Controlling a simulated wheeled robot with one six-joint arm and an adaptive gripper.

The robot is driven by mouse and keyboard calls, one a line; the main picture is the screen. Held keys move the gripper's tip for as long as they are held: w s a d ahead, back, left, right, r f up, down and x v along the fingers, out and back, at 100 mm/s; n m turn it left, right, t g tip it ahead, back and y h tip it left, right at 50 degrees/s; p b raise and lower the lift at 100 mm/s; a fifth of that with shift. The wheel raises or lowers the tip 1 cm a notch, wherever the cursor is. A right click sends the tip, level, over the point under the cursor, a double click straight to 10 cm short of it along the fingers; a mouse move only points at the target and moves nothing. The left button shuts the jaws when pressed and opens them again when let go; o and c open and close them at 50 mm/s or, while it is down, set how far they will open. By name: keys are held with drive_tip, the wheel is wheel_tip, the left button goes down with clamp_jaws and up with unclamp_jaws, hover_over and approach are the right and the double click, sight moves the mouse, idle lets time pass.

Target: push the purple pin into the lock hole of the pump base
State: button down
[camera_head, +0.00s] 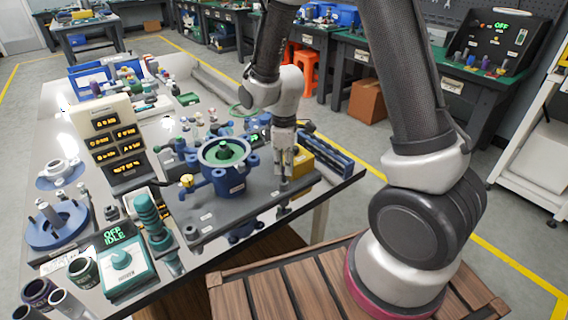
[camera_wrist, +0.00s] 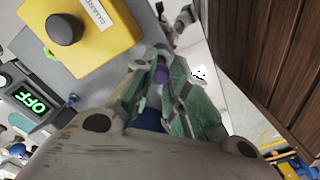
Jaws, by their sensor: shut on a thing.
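The blue pump base (camera_head: 232,182) stands on a grey plate (camera_head: 225,214) near the table's right end, with a green round part (camera_head: 224,152) in its top opening. My gripper (camera_head: 283,182) points down over the right part of that plate, to the right of the pump base. In the wrist view my gripper (camera_wrist: 160,82) is shut on the small purple pin (camera_wrist: 161,74), which shows between the green-padded fingers. The pin is too small to make out in the head view. I cannot make out the lock hole, and the fingers cover the pin's surroundings.
A yellow box (camera_head: 299,162) with a black knob, also in the wrist view (camera_wrist: 104,37), stands close to my gripper. A blue rack (camera_head: 328,157) lies behind it. The display panel (camera_head: 117,135) and teal controller (camera_head: 122,260) stand left. The table's edge is close on the right.

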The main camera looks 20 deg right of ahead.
drive_tip(key=shift+f, duration=0.55)
drive_tip(key=shift+f, duration=0.1)
drive_tip(key=c, duration=1.3)
unclamp_jaws()
drive_tip(key=shift+r, duration=2.55)
